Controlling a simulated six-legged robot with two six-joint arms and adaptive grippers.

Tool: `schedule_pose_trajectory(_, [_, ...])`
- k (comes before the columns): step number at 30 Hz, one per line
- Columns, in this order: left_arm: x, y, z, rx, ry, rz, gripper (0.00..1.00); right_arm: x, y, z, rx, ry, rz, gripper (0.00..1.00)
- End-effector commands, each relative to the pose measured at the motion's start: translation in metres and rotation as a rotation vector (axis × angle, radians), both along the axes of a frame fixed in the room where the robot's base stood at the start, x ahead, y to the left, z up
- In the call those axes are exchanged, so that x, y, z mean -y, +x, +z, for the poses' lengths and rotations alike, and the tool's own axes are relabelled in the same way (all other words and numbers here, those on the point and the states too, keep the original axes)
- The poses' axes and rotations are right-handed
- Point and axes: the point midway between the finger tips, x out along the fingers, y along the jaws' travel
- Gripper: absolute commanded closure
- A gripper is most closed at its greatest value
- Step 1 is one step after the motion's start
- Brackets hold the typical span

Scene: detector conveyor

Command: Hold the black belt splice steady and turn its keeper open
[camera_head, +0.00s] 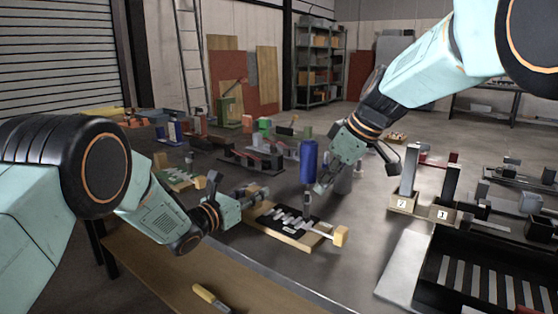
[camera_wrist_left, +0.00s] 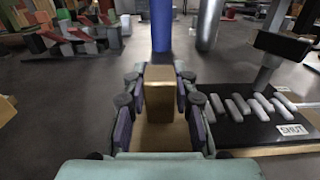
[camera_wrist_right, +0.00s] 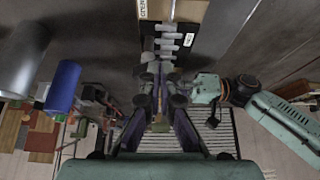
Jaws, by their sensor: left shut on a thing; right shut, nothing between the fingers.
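The black belt splice (camera_head: 290,222) lies on a wooden board, with a row of grey lacing bars across it. In the left wrist view its black plate (camera_wrist_left: 240,138) carries a label reading SHUT. My left gripper (camera_head: 250,195) is shut on a wooden block (camera_wrist_left: 160,95) at the board's left end. My right gripper (camera_head: 318,188) is shut and empty above the splice, close to the upright piece; contact is unclear.
A yellowish block (camera_head: 341,236) sits on a rod at the board's right end. A blue cylinder (camera_head: 308,162) stands behind the splice. Two numbered posts and a striped black tray (camera_head: 432,268) are at right. A yellow-handled tool (camera_head: 210,297) lies on the front bench.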

Motion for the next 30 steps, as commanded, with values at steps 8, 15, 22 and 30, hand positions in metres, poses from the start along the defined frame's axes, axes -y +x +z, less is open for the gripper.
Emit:
schedule_pose_trajectory(8, [0.0, 0.0, 0.0, 0.0, 0.0, 0.0, 1.0, 0.0, 0.0, -0.019, -0.001, -0.001, 0.0, 1.0])
schedule_pose_trajectory(15, [0.0, 0.0, 0.0, 0.0, 0.0, 0.0, 1.0, 0.0, 0.0, -0.021, -0.001, -0.001, -0.001, 1.0])
schedule_pose_trajectory(22, [0.0, 0.0, 0.0, 0.0, 0.0, 0.0, 1.0, 0.0, 0.0, -0.021, -0.001, -0.001, -0.001, 1.0])
schedule_pose_trajectory(30, [0.0, 0.0, 0.0, 0.0, 0.0, 0.0, 1.0, -0.002, 0.002, -0.021, -0.001, -0.001, -0.001, 1.0])
